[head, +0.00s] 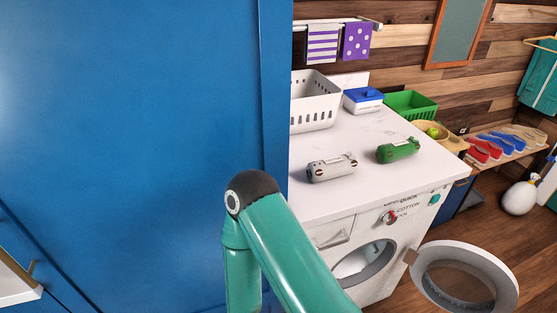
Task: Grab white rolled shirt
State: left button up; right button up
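The white rolled shirt (331,168) lies on the white top of the washing machine (345,195), near its front edge. It looks like a pale grey-white roll with small round brown marks near its ends. A green roll (398,150) lies to its right and slightly farther back, apart from it. One of my teal arms rises in the foreground, with a dark joint at its top, left of the machine top. Neither of my grippers shows in the head view, so what they hold is hidden.
A white basket (315,101), a blue-lidded box (363,99) and a green basket (410,105) stand at the back of the machine top. The round door (463,280) hangs open at the front. A tall blue panel (130,130) fills the left. The top around both rolls is clear.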

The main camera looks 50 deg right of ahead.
aim_at(321, 171)
jog(key=z, duration=0.55)
jog(key=i, duration=0.1)
jog(key=u, duration=1.25)
jog(key=k, duration=1)
jog(key=z, duration=1.05)
jog(key=k, duration=0.35)
jog(key=z, duration=0.4)
jog(key=i, duration=0.45)
jog(key=u, duration=0.1)
